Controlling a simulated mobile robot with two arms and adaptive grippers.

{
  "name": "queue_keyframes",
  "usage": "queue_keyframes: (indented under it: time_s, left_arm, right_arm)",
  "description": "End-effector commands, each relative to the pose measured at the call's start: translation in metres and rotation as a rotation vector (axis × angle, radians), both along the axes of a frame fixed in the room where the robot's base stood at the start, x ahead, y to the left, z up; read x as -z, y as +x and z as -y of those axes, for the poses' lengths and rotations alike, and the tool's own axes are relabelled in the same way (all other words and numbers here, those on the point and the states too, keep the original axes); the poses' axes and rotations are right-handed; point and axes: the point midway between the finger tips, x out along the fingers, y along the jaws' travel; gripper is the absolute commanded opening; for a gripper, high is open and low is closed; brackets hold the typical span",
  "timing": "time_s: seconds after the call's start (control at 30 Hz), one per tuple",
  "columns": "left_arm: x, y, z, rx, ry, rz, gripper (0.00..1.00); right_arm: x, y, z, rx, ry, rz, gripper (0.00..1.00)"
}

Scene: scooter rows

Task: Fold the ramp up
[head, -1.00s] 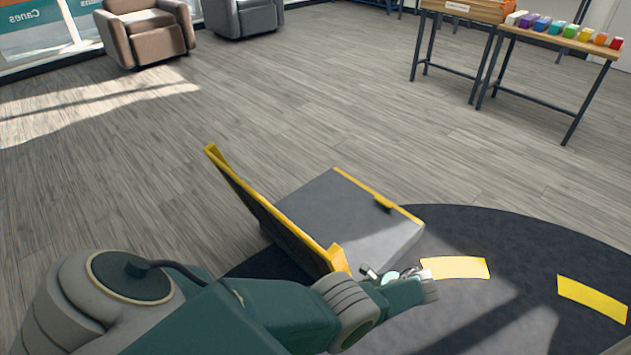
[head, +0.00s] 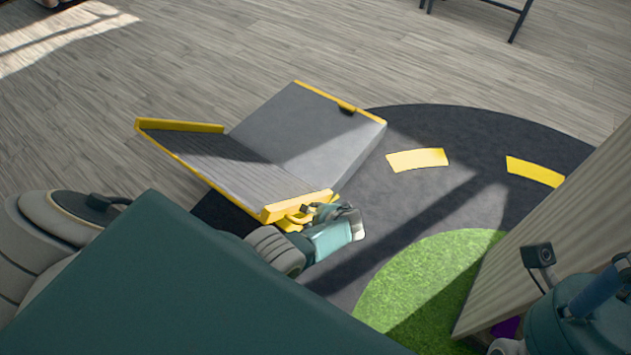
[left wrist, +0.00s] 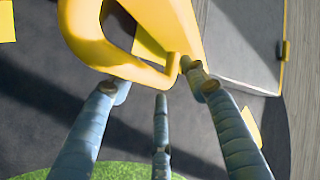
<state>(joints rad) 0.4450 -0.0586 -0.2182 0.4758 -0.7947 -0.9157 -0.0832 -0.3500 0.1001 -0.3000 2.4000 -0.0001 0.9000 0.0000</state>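The ramp (head: 215,160) is a ribbed grey panel with yellow edges, tilted outward beside a grey platform (head: 300,130). Its near end has a yellow lip with a looped yellow handle (head: 295,217). The handle fills the top of the left wrist view (left wrist: 120,65). My left gripper (head: 316,211) is at this handle. In the left wrist view its fingers (left wrist: 160,92) are spread; the right fingertip overlaps the yellow piece, and I cannot tell if it touches. My right gripper (head: 600,290) is partly cut off at the lower right, and its fingers are unclear.
A dark round mat with yellow dashes (head: 418,160) and a green centre (head: 430,280) lies right of the platform. A tall pale panel (head: 560,235) stands at the right. The wooden floor (head: 300,40) behind is clear up to table legs at the top.

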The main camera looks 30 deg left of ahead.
Motion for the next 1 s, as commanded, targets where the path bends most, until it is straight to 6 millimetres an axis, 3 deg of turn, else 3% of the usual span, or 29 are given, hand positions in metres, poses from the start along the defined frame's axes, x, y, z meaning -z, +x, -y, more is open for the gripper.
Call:
queue_keyframes:
  time_s: [0.27, 1.0]
  left_arm:
    - [-0.005, 0.004, -0.001, 0.003, 0.004, 0.007, 0.42]
    - [-0.045, -0.013, 0.028, 0.005, 0.003, 0.004, 0.42]
  right_arm:
    - [-0.002, 0.000, 0.000, 0.000, 0.000, 0.000, 0.42]
    - [-0.048, 0.000, 0.000, 0.000, 0.000, 0.000, 0.42]
